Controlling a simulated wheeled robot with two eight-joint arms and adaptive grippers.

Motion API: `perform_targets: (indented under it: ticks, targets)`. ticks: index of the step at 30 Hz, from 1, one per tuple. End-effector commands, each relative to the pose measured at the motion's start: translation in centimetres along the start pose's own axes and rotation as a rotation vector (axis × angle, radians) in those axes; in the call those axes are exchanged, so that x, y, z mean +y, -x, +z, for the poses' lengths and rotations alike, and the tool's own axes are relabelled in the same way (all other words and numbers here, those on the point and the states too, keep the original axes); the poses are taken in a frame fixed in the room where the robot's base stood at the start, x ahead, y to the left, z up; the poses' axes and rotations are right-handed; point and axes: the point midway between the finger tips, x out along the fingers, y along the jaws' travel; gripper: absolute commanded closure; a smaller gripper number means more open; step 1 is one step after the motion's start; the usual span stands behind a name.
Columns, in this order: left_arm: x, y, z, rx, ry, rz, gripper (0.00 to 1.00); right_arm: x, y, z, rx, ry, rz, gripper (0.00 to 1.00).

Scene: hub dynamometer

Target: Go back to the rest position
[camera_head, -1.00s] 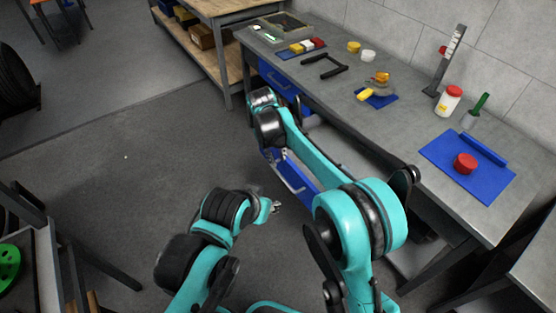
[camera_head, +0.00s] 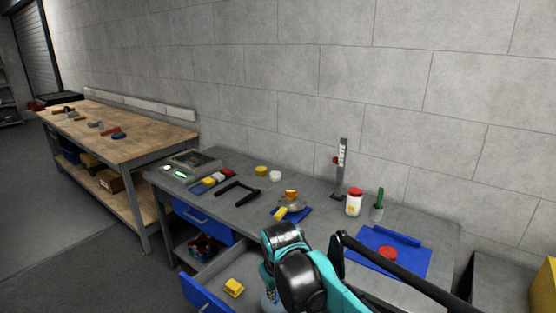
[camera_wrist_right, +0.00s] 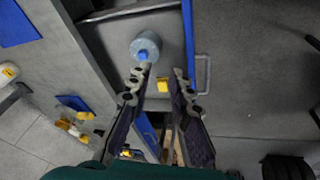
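My right arm reaches up from the bottom of the head view, and its teal and black wrist is in front of the bench. The right gripper is hidden there below the wrist. In the right wrist view the right gripper (camera_wrist_right: 157,72) has its two dark fingers apart with nothing between their tips. It is above a pulled-out drawer (camera_wrist_right: 187,30) that has a blue front. A clear round container with a blue cap (camera_wrist_right: 145,46) and a yellow block (camera_wrist_right: 162,84) lie beyond the fingertips. My left gripper is in neither current view.
A wooden bench (camera_head: 130,147) stands left.

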Motion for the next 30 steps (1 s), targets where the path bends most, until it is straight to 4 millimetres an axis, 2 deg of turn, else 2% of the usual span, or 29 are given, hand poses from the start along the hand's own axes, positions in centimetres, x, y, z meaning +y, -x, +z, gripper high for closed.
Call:
perform_targets:
  ticks: [1, 6, 12, 15, 18, 21, 30]
  targets:
    - [0.0, 0.0, 0.0, 0.000, 0.000, 0.000, 0.60, 1.5, 1.0, 2.4, 0.022, -0.050, 0.007, 0.80]
    - [0.0, 0.0, 0.0, 0.000, 0.000, 0.000, 0.60, 4.6, 3.0, 9.8, 0.107, -0.212, 0.031, 0.80]
    - [0.0, 0.0, 0.0, 0.000, 0.000, 0.000, 0.60, 6.1, 3.2, 18.2, 0.205, -0.390, 0.069, 0.80]
    - [0.0, 0.0, 0.0, 0.000, 0.000, 0.000, 0.60, 6.3, 2.7, 21.2, 0.246, -0.458, 0.085, 0.80]
    - [0.0, 0.0, 0.0, 0.000, 0.000, 0.000, 0.60, 6.3, 2.2, 23.2, 0.273, -0.502, 0.097, 0.80]
    - [0.0, 0.0, 0.0, 0.000, 0.000, 0.000, 0.60, 6.3, 1.9, 24.1, 0.287, -0.525, 0.104, 0.80]
    - [0.0, 0.0, 0.0, 0.000, 0.000, 0.000, 0.60, 6.3, 1.8, 24.3, 0.291, -0.531, 0.105, 0.80]
